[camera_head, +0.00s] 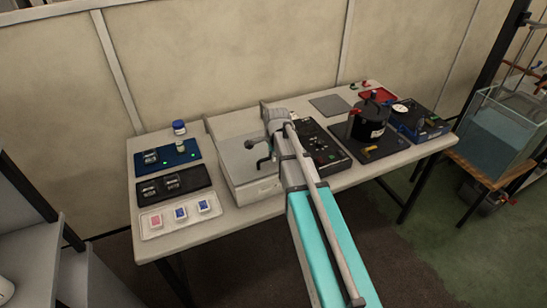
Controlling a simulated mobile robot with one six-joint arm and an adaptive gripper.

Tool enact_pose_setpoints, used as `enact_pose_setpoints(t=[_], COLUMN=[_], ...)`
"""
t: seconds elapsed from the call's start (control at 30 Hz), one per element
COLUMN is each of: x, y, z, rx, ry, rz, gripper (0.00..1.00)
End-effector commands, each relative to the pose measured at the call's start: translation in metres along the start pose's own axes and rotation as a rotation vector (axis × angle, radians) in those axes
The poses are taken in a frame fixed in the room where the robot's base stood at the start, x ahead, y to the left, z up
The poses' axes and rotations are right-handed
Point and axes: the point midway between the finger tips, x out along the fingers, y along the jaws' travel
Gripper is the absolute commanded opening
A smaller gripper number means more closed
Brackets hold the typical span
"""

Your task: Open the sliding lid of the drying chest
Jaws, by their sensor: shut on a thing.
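The drying chest appears to be the light grey box (262,192) on the table, left of the middle. Its flat grey lid (238,166) shows on top, and no opening is visible from here. My gripper (259,160) is small and dark in this view, low over the lid's right part. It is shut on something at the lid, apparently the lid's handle. The handle and the exact contact are hidden or too small to make out. My arm covers the right side of the chest.
Left of the chest lie a blue tray (183,158), a black tray (172,187), a white tray (157,222) and a blue-capped jar (179,128). Right are a black control panel (318,140) and a black cylinder (369,120). A water tank (497,128) stands at far right.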

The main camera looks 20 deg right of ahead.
Motion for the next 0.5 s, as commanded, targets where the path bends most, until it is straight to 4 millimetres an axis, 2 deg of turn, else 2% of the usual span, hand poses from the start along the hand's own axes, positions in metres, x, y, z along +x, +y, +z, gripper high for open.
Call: enact_pose_setpoints(t=[0.27, 0.5], x=[0.013, 0.027], y=[-0.067, -0.137], z=[-0.001, -0.001], rx=[-0.001, -0.001], ry=[0.0, 0.0], rz=[-0.003, -0.003], gripper=[0.0, 0.0])
